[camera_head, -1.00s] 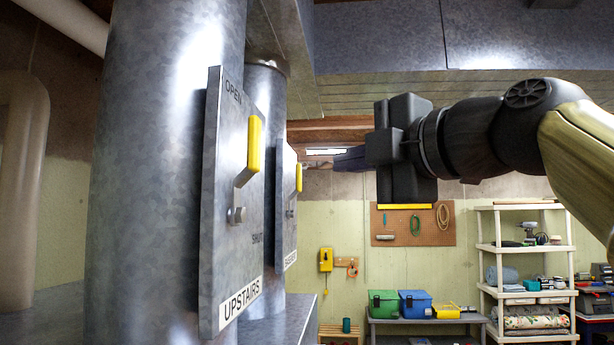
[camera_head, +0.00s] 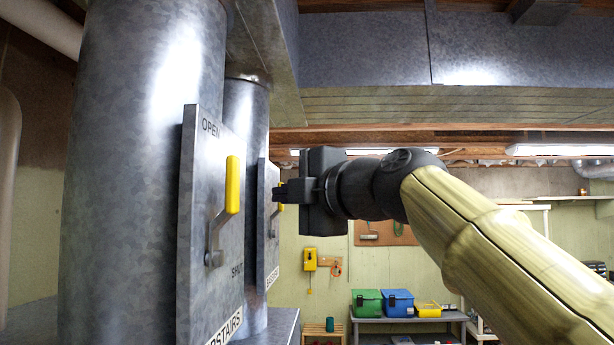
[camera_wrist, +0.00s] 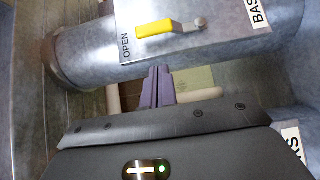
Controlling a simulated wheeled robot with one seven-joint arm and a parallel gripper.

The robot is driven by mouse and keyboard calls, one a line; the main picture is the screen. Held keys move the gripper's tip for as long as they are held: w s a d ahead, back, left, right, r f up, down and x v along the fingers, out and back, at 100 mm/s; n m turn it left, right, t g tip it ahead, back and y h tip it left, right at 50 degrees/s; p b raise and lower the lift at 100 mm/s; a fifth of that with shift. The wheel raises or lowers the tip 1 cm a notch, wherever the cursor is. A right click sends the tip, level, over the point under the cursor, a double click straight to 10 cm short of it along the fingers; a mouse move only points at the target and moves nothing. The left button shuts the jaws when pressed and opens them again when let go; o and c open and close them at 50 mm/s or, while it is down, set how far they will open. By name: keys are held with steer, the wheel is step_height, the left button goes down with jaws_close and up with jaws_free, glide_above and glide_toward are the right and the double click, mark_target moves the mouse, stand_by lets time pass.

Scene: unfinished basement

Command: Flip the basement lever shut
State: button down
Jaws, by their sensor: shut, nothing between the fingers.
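The basement lever's plate (camera_head: 264,240) is on the farther round duct, its label partly cut off. Its yellow handle (camera_head: 281,208) is mostly hidden behind my gripper in the head view. In the wrist view the yellow handle (camera_wrist: 154,29) lies toward the word OPEN, its pivot on the side of the BAS label (camera_wrist: 258,12). My gripper (camera_head: 277,194) is shut and empty, its tips close to the basement plate. In the wrist view the fingers (camera_wrist: 158,72) point at the plate's edge, beside and apart from the handle; exact depth is unclear.
The upstairs plate (camera_head: 195,270) stands nearer on the left, its yellow handle (camera_head: 233,185) up toward OPEN. A big metal duct (camera_head: 365,45) runs overhead. A bench with a green box (camera_head: 367,303) and a blue box (camera_head: 397,303) is far behind.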

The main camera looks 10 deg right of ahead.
steer(key=w+p, duration=0.1)
steer(key=w, duration=0.2)
steer(key=shift+w+d+r+p, duration=0.15)
steer(key=shift+w+d+p, duration=0.05)
steer(key=shift+p, duration=0.2)
steer(key=shift+w, duration=0.35)
